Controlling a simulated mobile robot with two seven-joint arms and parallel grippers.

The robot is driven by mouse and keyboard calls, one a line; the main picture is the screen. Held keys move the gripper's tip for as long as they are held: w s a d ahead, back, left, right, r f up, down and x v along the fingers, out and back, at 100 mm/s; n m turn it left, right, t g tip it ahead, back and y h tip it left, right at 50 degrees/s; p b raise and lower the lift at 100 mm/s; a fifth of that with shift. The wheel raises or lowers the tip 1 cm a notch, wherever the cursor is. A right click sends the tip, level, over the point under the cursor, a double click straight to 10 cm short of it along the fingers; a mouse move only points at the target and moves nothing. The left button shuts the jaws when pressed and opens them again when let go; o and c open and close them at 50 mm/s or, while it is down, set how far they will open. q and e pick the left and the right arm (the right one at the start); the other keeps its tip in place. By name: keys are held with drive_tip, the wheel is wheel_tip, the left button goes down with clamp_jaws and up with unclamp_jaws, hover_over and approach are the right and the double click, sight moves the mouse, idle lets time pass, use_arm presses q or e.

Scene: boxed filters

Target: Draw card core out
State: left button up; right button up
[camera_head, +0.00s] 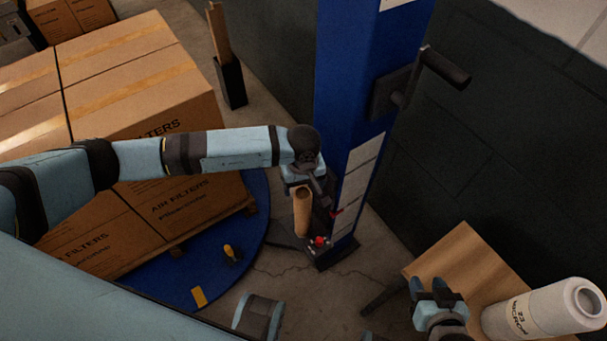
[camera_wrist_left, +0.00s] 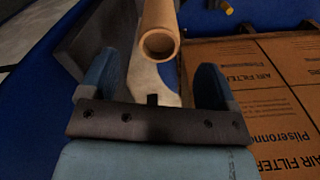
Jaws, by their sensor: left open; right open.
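The card core (camera_head: 302,212) is a brown cardboard tube standing beside the blue mast. In the left wrist view the core (camera_wrist_left: 158,22) shows its round open end, just beyond the gap between my left fingers. My left gripper (camera_wrist_left: 157,78) is open with nothing between its fingers; the core looks apart from them. In the head view the left wrist is above the core and hides how the tube is mounted. My right gripper (camera_head: 436,288) is open and empty, over the wooden table, left of the white film roll.
The blue mast (camera_head: 352,90) with a handle (camera_head: 445,68) stands close to my left arm. Boxed air filters (camera_head: 180,215) sit on a blue turntable (camera_head: 255,215). The white film roll (camera_head: 540,312) lies on the wooden table (camera_head: 465,255). A red button (camera_head: 320,241) is at the mast's base.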

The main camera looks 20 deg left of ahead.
sight(303, 201)
use_arm(q)
wheel_tip(303, 201, down, 10)
drive_tip(key=shift+r+b, duration=0.25)
drive_tip(key=shift+b, duration=0.1)
drive_tip(key=c, duration=1)
drive_tip(key=shift+r, duration=0.15)
drive_tip(key=shift+r+p, duration=2.45)
drive_tip(key=shift+r, duration=1.45)
